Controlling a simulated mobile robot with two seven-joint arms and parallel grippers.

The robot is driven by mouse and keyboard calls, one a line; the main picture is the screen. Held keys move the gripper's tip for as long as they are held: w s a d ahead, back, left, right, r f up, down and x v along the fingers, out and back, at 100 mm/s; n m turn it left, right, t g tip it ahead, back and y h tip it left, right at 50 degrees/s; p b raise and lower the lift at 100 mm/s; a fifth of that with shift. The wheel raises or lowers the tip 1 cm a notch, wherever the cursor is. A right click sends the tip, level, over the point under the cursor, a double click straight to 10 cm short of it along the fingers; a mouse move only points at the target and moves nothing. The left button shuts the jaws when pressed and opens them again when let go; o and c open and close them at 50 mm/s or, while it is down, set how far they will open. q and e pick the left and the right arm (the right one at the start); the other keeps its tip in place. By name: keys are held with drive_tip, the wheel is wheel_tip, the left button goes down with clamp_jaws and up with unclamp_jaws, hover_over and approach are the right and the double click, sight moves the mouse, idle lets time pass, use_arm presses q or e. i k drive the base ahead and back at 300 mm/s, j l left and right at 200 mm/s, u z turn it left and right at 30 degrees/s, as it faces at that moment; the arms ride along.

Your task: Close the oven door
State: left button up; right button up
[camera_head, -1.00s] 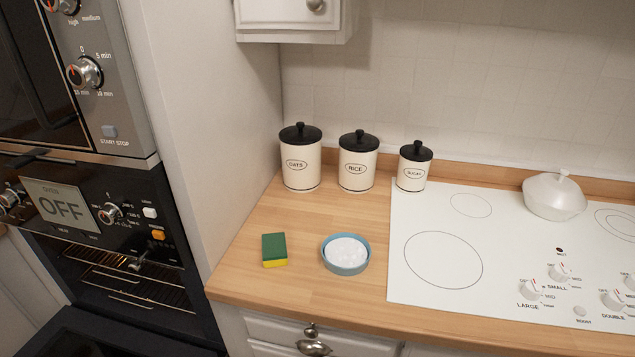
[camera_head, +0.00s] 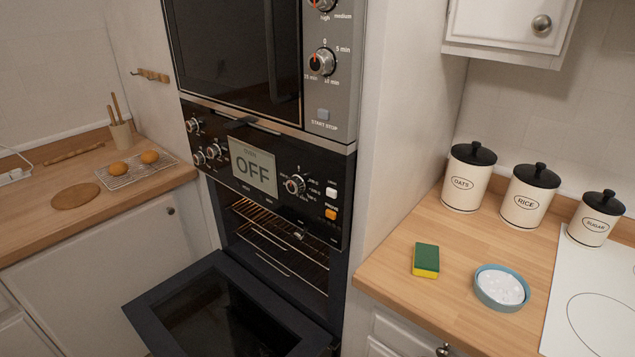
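The oven (camera_head: 268,172) is built into the wall unit at the centre, with a display reading OFF. Its dark door (camera_head: 230,315) is open, folded down and reaching out towards the lower left. Wire racks (camera_head: 275,240) show inside the lit cavity. The door's lower edge is cut off by the bottom of the picture. Neither of my grippers shows in the head view.
A microwave (camera_head: 245,55) sits above the oven. The left counter (camera_head: 75,225) holds buns on a rack (camera_head: 138,170) and a round board (camera_head: 76,197). The right counter (camera_head: 425,315) holds a sponge (camera_head: 425,260), a blue bowl (camera_head: 502,288) and canisters (camera_head: 530,196).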

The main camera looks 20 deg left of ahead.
sight(200, 311)
drive_tip(key=k+j, duration=0.15)
drive_tip(key=j, duration=0.25)
drive_tip(key=k+j, duration=0.1)
drive_tip(key=j, duration=0.25)
drive_tip(key=k+j+z, duration=0.1)
drive_tip(key=j, duration=0.3)
drive_tip(key=k+j, duration=0.15)
drive_tip(key=j, duration=0.2)
drive_tip(key=k+j+z, duration=0.1)
drive_tip(key=j, duration=0.3)
drive_tip(key=k+j, duration=0.2)
drive_tip(key=j, duration=0.15)
